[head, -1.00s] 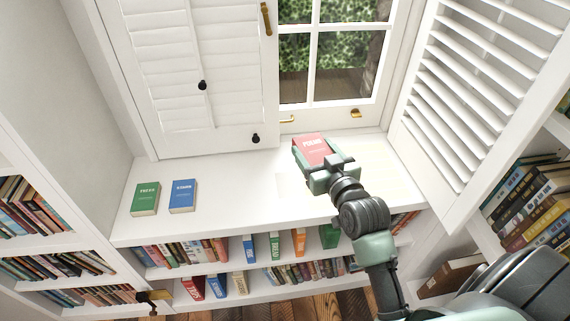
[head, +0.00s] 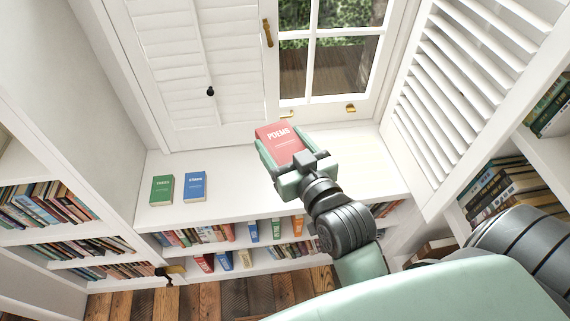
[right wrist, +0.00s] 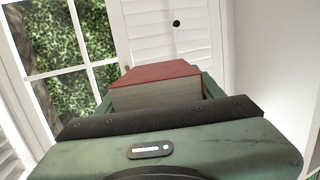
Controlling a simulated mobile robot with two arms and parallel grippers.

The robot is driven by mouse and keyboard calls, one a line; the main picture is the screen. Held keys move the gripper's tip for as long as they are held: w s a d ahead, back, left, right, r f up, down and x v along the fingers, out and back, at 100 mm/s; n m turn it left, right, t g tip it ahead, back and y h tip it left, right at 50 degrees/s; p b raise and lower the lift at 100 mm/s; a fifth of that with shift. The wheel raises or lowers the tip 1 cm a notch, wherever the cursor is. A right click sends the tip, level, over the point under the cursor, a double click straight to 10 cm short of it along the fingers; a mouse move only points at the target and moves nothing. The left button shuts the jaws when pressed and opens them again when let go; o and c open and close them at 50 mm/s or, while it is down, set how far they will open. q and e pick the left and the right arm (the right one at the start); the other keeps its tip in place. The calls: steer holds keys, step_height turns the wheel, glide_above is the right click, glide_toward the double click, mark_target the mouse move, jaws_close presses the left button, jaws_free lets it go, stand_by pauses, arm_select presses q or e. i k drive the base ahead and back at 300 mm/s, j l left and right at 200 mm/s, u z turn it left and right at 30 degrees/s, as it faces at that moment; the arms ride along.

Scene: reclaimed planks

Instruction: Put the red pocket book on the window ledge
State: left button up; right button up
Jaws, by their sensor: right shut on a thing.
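The red pocket book (head: 279,138), with "POEMS" on its cover, is in my right gripper (head: 284,149). The gripper is shut on it, with a green finger along each side. In the right wrist view the book (right wrist: 160,86) shows its red cover and pale page edges beyond the gripper body. The white window ledge (head: 232,172) runs below the window and shutters. The book appears in front of the window and over the ledge; I cannot tell the exact gap beneath it. My left gripper is not in view.
A green book (head: 161,189) and a blue book (head: 195,186) lie on the left of the ledge. Shelves of books are below the ledge and at both sides. A louvred shutter (head: 460,95) stands open at the right. The ledge between the blue book and my gripper is clear.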

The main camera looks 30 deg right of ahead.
mark_target(232, 179)
steer(key=j+u, duration=0.2)
steer(key=j, duration=0.5)
steer(key=i+j+u, duration=0.1)
steer(key=i+j, duration=0.2)
steer(key=j, duration=0.2)
steer(key=j+u, duration=0.05)
